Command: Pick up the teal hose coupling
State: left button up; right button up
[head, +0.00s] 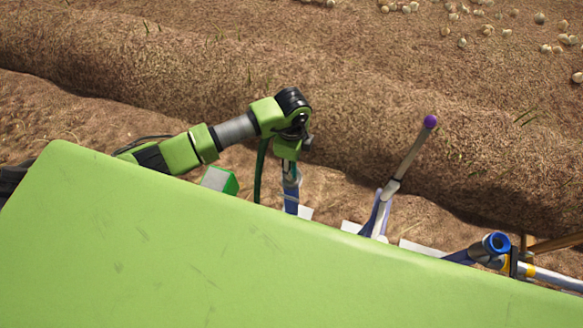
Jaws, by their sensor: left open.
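My left arm comes in from the left, and its gripper (291,168) points down at the top of a blue upright part (291,197). The gripper is open, but its fingers are small and hard to make out. I cannot tell whether it touches the blue part. A dark green hose (261,172) hangs just left of the gripper. I cannot pick out a teal hose coupling for certain; the area below the gripper is hidden behind a large light green panel. My right gripper is not in view.
A lever with a purple knob (430,122) stands right of the gripper. A blue ring-shaped pipe end (497,243) is at the lower right. A green and white box (220,180) is left of the hose. Bare soil ridges lie behind, with pale onions (488,30) at the top right.

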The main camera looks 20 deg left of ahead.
pick_arm(q)
jog(key=shift+f, duration=1.4)
grip_shut()
jog(key=shift+r, duration=0.1)
